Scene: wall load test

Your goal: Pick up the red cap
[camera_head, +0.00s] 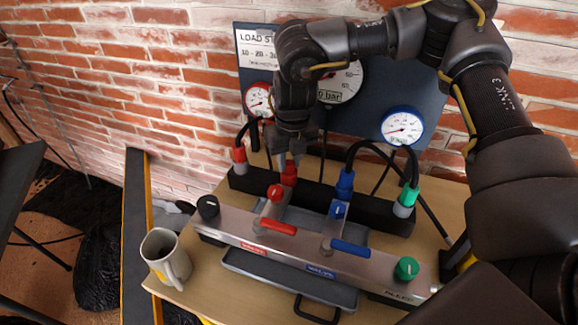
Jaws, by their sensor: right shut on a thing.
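My right gripper (289,160) reaches down from above at the back of the bench, in front of the gauge board. It is shut on the red cap (289,177), which shows just below the fingertips. The cap is at the long black rail; I cannot tell whether it still touches it. My left gripper is not in view.
A metal manifold (215,218) with a red lever (278,227), a blue lever (350,248) and black, red, blue and green fittings lies in front. Hoses with red (239,157), blue (345,184) and green (406,200) ends stand along the black rail (320,200). A mug (163,257) stands at the left. The gauge board (427,100) is behind.

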